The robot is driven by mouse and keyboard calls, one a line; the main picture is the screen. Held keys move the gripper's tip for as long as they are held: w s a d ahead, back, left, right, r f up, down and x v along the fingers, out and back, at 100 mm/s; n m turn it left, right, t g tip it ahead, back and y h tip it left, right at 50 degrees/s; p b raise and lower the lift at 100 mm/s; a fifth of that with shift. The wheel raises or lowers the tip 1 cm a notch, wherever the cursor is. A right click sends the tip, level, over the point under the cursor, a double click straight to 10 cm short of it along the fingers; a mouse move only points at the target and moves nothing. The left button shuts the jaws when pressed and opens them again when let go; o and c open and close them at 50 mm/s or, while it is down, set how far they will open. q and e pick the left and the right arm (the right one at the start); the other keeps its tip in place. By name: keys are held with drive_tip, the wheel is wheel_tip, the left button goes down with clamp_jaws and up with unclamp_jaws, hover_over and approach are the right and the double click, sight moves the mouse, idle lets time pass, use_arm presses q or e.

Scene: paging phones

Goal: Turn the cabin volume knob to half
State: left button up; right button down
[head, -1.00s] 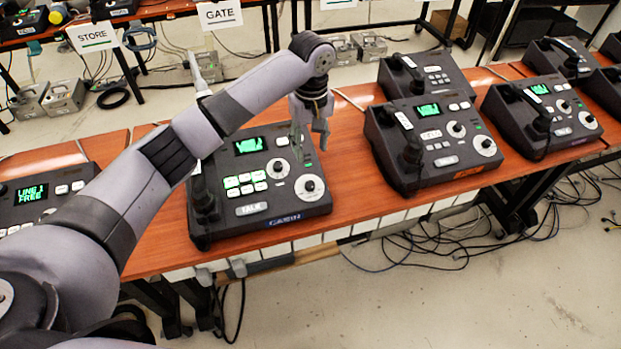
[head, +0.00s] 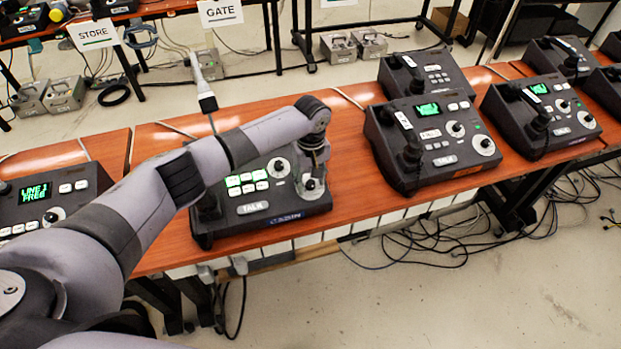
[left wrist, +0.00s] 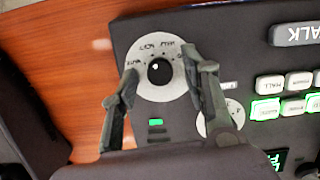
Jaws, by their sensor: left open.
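The cabin console (head: 262,228) is the dark phone unit under my left arm, with lit green buttons and a TALK key. Its front-right knob is the black volume knob (left wrist: 159,71) on a white dial (left wrist: 160,92), clear in the left wrist view. A small white mark shows on the knob; the labels around it are upside down and hard to read. My left gripper (head: 312,186) points down over this knob. In the left wrist view the open fingers (left wrist: 160,68) stand on either side of the knob, with gaps. My right gripper is not in view.
A second dial (left wrist: 218,119) lies close by the right finger, partly hidden. A handset (head: 207,200) sits on the console's left side. Other consoles (head: 430,145) stand to the right, and one (head: 45,197) to the left. Bare wooden table (head: 345,150) lies between them.

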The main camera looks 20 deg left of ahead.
use_arm(q)
drive_tip(key=shift+c, duration=0.2)
clamp_jaws()
drive_tip(key=shift+r, duration=0.1)
idle(0.4)
drive_tip(key=m+p, duration=0.1)
drive_tip(key=m, duration=0.1)
drive_tip(key=shift+d+m+y, duration=0.1)
drive_tip(key=shift+m+y, duration=0.2)
drive_tip(key=shift+m, duration=0.1)
drive_tip(key=shift+w+d+m+y+p, duration=0.1)
drive_tip(key=shift+m+y+p, duration=0.6)
drive_tip(key=shift+m, duration=1.7)
drive_tip(key=shift+o, duration=0.2)
unclamp_jaws()
